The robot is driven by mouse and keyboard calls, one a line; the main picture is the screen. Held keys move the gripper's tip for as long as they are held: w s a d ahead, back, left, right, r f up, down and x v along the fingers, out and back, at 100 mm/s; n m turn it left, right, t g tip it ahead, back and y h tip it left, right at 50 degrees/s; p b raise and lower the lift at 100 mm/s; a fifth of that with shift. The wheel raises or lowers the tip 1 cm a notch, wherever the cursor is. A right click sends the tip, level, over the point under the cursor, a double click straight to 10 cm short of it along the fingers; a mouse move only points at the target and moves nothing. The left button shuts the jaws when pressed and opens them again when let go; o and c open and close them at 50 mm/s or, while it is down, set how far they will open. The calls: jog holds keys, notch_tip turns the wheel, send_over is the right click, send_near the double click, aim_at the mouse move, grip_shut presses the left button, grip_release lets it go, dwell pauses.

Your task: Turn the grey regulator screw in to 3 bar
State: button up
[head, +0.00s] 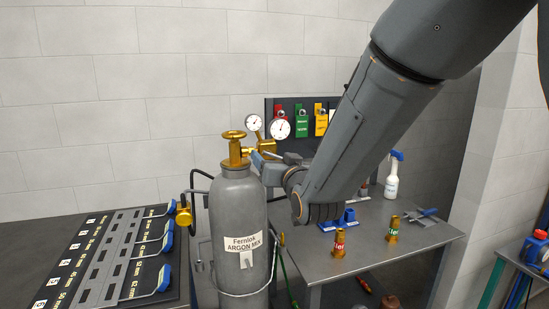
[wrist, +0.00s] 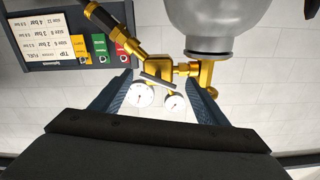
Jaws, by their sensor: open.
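The gold regulator (head: 266,147) sits on the valve of a grey cylinder (head: 238,210) labelled "ARGON MIX". It also shows in the wrist view (wrist: 153,66). The grey regulator screw (wrist: 158,81) shows there as a dark bar in front of the regulator body. My gripper (wrist: 158,78) is open, with one blue finger on each side of the bar; I cannot tell whether they touch it. In the head view my gripper (head: 264,161) is close to the regulator, partly hidden by my wrist. Two white gauges (head: 280,129) (head: 254,122) stand above the regulator; their readings are too small to tell.
A board with red, green and yellow tags (head: 299,121) stands behind. A grey table (head: 390,255) at right carries two gold fittings (head: 339,243) (head: 392,230) and a spray bottle (head: 392,178). A dark panel with blue-handled tools (head: 118,255) lies at left.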

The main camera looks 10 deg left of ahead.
jog(key=c, duration=0.9)
jog(key=shift+m+b, duration=0.5)
jog(key=shift+b, duration=0.3)
jog(key=o, duration=0.7)
jog(key=shift+a, duration=0.1)
jog(key=shift+o, duration=1)
jog(key=shift+s+a, duration=0.1)
jog(key=shift+s, duration=0.05)
